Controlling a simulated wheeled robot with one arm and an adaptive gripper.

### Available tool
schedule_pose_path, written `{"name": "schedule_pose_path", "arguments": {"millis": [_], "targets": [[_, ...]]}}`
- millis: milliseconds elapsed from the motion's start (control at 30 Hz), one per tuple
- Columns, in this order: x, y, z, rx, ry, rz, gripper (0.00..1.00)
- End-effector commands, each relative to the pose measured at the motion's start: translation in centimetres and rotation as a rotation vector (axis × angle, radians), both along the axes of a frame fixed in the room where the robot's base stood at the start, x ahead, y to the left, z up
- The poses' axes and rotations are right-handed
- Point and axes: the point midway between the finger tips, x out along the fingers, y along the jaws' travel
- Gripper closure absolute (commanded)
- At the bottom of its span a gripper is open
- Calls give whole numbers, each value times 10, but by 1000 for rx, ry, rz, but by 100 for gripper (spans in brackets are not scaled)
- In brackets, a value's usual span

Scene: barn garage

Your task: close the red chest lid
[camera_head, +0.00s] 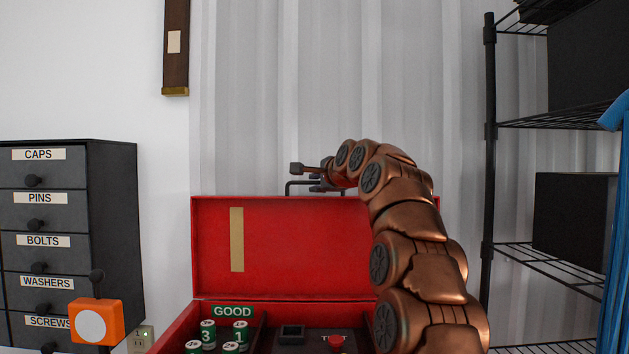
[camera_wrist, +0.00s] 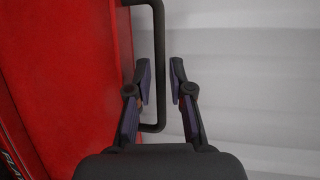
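The red chest (camera_head: 172,340) stands open in the head view, its red lid (camera_head: 310,245) raised about upright against the wall side. A black bar handle (camera_head: 288,188) sits on the lid's top edge; it also shows in the wrist view (camera_wrist: 159,30). My gripper (camera_wrist: 160,80) is open at the handle, with one finger on each side of the bar in the wrist view. Gaps show between the bar and both fingertips. My arm hides the lid's right part and some of the chest's right side.
Inside the chest are several green-and-white cans (camera_head: 240,332) below a GOOD label (camera_head: 233,311). A dark drawer cabinet (camera_head: 112,230) stands left, with an orange device (camera_head: 95,322) before it. A black wire shelf (camera_head: 489,150) stands right. White wall (camera_head: 290,90) lies behind the lid.

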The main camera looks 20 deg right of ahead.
Motion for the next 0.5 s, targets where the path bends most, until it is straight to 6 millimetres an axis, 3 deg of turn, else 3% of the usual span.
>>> {"name": "schedule_pose_path", "arguments": {"millis": [200,500], "targets": [[15,0,-4,0,1,0,79],[16,0,-4,0,1,0,80]]}}
